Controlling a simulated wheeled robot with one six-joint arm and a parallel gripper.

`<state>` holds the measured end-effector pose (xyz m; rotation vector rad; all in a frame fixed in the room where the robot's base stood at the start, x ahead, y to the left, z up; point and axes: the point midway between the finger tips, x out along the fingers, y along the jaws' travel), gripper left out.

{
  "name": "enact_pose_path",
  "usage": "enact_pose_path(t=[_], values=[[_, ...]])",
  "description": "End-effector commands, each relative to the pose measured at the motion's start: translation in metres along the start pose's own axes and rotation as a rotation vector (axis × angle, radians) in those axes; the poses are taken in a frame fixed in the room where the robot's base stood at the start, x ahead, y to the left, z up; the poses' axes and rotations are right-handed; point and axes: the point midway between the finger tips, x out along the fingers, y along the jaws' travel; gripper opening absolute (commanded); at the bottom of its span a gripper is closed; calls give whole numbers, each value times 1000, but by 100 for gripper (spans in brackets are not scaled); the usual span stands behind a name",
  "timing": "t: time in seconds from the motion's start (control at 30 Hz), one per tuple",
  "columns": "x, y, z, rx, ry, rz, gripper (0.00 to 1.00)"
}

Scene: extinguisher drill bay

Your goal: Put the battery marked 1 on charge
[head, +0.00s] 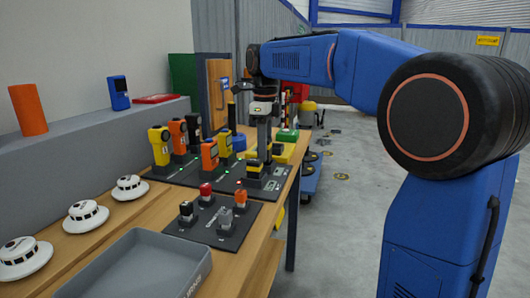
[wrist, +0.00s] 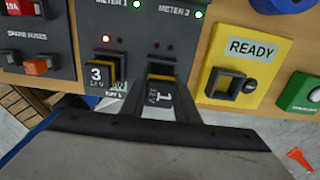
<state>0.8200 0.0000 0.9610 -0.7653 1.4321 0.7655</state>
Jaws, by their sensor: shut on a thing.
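The battery marked 1 (wrist: 160,98) is a dark block with a white 1 on its face and a thin yellow band. My gripper (wrist: 158,112) is shut on it, one finger on each side; the gripper also shows in the head view (head: 264,148), pointing down at the charger panel. The battery is over or in the right-hand bay of the dark charger panel (wrist: 132,50); I cannot tell whether it is fully down. The small lights above this bay look dark. The battery marked 3 (wrist: 100,75) sits in the left bay beside it, under a lit red light.
A yellow READY block (wrist: 244,65) with a square opening is right of the panel, then a green button box (wrist: 302,93). A spare-fuse panel (head: 212,222) is nearer in the head view. Several handheld meters stand in cradles behind, including an orange one (head: 210,153). A grey tray (head: 150,262) lies in front.

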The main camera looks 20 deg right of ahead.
Motion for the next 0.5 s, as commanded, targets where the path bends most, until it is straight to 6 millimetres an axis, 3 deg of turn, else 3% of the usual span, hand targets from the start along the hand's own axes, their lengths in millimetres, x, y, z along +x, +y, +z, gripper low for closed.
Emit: enact_pose_path(t=[0.5], values=[[-22, 0, 0, 0, 0, 0, 0]])
